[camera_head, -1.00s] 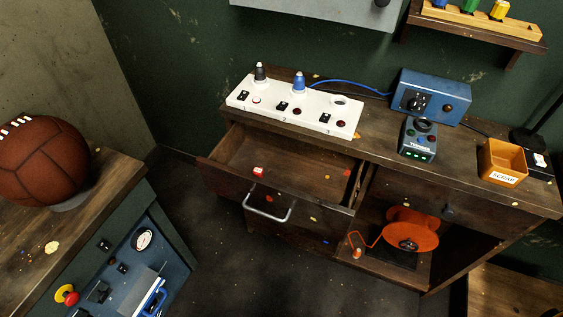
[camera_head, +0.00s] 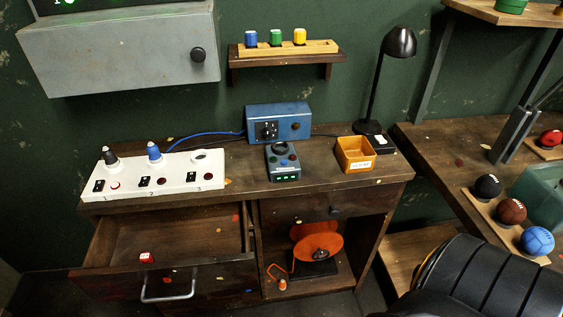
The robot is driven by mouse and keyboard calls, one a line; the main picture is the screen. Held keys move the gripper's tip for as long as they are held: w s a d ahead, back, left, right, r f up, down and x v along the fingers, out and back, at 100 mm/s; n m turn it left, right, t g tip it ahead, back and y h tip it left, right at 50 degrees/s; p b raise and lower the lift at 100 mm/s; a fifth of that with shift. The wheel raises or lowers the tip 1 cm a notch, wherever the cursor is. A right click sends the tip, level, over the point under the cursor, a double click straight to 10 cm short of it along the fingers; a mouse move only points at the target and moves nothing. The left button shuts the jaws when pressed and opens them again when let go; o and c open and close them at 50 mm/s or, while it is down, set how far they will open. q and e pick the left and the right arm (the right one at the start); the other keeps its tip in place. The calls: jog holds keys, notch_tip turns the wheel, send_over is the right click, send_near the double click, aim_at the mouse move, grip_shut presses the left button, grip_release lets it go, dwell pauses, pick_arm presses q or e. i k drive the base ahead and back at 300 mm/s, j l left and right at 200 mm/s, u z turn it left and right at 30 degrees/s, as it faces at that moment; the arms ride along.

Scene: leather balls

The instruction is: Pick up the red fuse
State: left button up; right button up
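A small red and white piece (camera_head: 146,258) lies in the open drawer (camera_head: 170,232) of the wooden cabinet, near its front left. It may be the red fuse, but it is too small to tell for sure. A blue fuse (camera_head: 251,38), a green fuse (camera_head: 275,38) and a yellow fuse (camera_head: 300,36) stand in a wooden rack on the wall shelf. The white panel (camera_head: 130,185) on the cabinet has a black plug (camera_head: 110,157), a blue plug (camera_head: 154,152) and an empty socket (camera_head: 201,156). Neither gripper is in view.
A blue box (camera_head: 279,122), a small grey device (camera_head: 283,162), an orange scrap bin (camera_head: 355,153) and a lamp (camera_head: 398,42) stand on the cabinet. Balls (camera_head: 511,211) sit on the right bench. A black ribbed form (camera_head: 490,275) fills the lower right; I cannot tell what it is.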

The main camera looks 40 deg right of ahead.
aim_at(146, 257)
jog(key=l+u, duration=0.55)
jog(key=u, duration=0.2)
